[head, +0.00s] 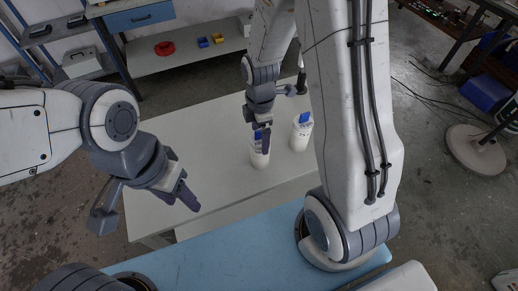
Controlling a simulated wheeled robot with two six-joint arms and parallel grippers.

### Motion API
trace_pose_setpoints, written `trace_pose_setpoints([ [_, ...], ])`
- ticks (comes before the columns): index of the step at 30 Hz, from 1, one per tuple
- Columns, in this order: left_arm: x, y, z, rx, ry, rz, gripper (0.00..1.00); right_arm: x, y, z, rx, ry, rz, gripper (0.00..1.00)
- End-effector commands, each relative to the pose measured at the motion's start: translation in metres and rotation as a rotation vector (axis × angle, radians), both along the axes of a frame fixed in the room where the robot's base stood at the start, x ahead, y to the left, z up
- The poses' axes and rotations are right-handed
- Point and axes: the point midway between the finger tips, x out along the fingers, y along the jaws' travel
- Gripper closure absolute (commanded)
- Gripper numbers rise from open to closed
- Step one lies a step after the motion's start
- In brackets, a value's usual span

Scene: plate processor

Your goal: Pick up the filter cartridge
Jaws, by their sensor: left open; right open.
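The other cartridge (300,137) stands just to the right, upright and clear of the gripper. My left gripper (184,186) is open and empty above the left part of the table, well away from both cartridges.
The pale table (205,135) is otherwise clear. A blue surface (215,255) lies in front of it. A round stand base (475,150) is on the right floor.

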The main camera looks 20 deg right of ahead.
Motion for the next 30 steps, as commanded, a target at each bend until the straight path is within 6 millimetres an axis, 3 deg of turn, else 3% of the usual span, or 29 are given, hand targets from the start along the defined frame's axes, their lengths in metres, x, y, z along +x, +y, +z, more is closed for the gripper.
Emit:
trace_pose_setpoints([
  [9,0.0,0.0,0.007,0.0,0.0,0.0,0.5,-0.001,-0.001,-0.041,0.0,0.005,-0.001,0.0],
  [18,0.0,0.0,0.007,0.0,0.0,0.0,0.5,0.0,-0.001,-0.045,0.0,0.001,-0.001,0.0],
  [25,0.0,0.0,0.007,0.0,0.0,0.0,0.5,0.0,-0.001,-0.045,0.0,0.001,-0.001,0.86],
  [30,0.0,0.0,0.007,0.0,0.0,0.0,0.5,0.0,-0.001,-0.045,0.0,0.0,-0.001,0.86],
])
